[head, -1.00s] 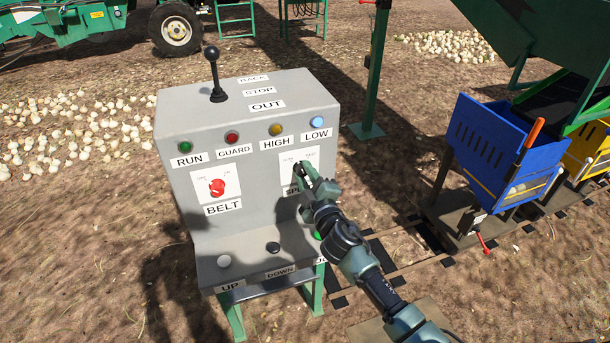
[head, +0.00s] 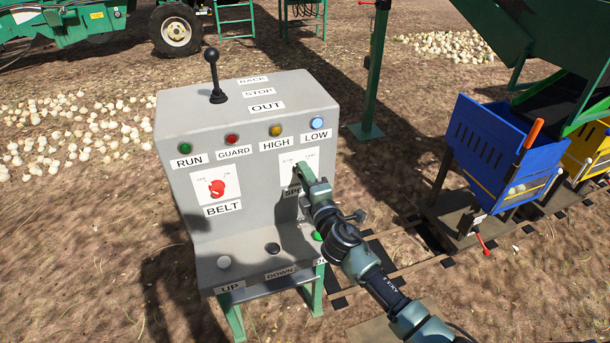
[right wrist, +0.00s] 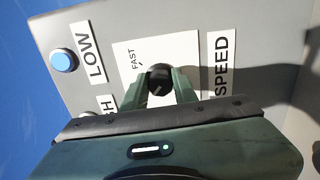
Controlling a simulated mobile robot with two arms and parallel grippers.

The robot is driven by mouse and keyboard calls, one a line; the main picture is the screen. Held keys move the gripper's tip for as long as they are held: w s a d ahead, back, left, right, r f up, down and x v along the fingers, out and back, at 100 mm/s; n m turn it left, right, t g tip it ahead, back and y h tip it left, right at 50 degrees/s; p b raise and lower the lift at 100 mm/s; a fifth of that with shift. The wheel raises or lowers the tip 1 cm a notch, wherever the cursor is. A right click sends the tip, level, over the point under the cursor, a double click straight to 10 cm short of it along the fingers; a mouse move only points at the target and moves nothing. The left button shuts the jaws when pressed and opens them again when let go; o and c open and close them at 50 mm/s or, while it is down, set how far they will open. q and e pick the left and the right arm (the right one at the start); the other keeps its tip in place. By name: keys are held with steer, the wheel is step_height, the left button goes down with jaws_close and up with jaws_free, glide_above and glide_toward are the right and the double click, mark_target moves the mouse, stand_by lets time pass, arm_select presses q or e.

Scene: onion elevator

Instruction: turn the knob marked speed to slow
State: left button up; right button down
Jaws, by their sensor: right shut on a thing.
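The speed knob (right wrist: 159,77) is black and sits on a white plate (right wrist: 185,52) marked FAST, beside the SPEED label (right wrist: 221,65). My right gripper (right wrist: 160,88) is shut on the knob, with a finger on either side of it. In the head view my right gripper (head: 303,172) reaches the right part of the grey control panel (head: 250,185) and hides the knob and part of its label. The slow mark cannot be read in the right wrist view. My left gripper is not in view.
A blue crate (head: 510,150) stands to the right. Onions (head: 70,125) lie on the ground at left.

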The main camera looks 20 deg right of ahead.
steer(key=shift+f, duration=0.1)
steer(key=c, duration=1.1)
jaws_free()
steer(key=s+b, duration=0.1)
steer(key=s, duration=0.7)
steer(key=shift+d, duration=0.15)
